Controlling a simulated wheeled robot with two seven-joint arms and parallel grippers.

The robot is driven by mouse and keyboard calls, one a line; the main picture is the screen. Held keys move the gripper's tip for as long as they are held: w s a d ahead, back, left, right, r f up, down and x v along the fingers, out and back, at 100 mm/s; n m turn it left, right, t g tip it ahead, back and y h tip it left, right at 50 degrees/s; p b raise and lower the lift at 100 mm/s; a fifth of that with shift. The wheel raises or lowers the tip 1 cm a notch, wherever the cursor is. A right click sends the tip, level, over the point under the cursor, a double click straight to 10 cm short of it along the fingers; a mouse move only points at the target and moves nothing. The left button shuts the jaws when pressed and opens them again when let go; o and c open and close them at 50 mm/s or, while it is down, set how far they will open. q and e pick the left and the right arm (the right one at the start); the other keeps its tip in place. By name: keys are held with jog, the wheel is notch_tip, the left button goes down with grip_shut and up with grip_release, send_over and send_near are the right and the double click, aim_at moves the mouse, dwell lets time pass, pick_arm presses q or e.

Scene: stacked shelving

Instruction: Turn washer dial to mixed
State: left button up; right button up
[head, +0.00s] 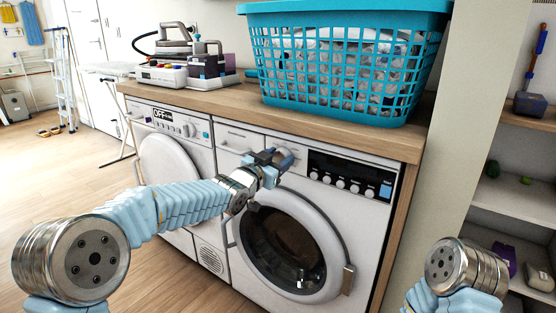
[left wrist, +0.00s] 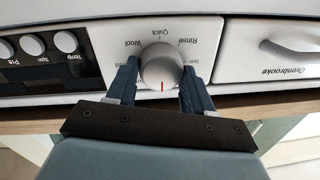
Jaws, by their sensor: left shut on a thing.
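The washer (head: 290,235) is white with a round glass door, under the wooden counter. Its white round dial (head: 285,159) sits left of the dark display panel, mostly behind my left gripper (head: 272,161). In the left wrist view, which is upside down, the dial (left wrist: 162,65) stands between the two dark fingers of my left gripper (left wrist: 161,88), which is shut on it. A red mark on the dial points to the bottom of that picture. Wool, Quick and Rinse labels show around it; a partly hidden label ends beside the left finger. My right gripper is out of view.
A turquoise laundry basket (head: 345,9) stands on the counter (head: 215,101) above the washer. An iron station (head: 185,70) is at its left end. A second machine (head: 168,150) stands left of the washer. Shelves (head: 515,198) are at right; open floor lies left.

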pick_arm(q)
jog(key=m+b, duration=0.1)
jog(key=b, duration=0.1)
jog(key=m+b, duration=0.2)
jog(key=shift+f+b, duration=0.3)
jog(key=shift+f, duration=0.1)
jog(key=m+b, duration=0.2)
jog(key=m, duration=0.2)
jog(key=shift+b, duration=0.4)
jog(key=m+b, duration=0.2)
jog(key=m, duration=0.3)
jog(key=shift+h, duration=0.4)
jog(key=m+b, duration=0.1)
jog(key=m, duration=0.1)
jog(key=shift+m, duration=0.4)
jog(key=shift+m+h+b, duration=0.3)
jog(key=shift+m+b, duration=0.05)
jog(key=shift+m, duration=1.35)
jog(key=o, duration=1)
jog(key=shift+o, duration=0.2)
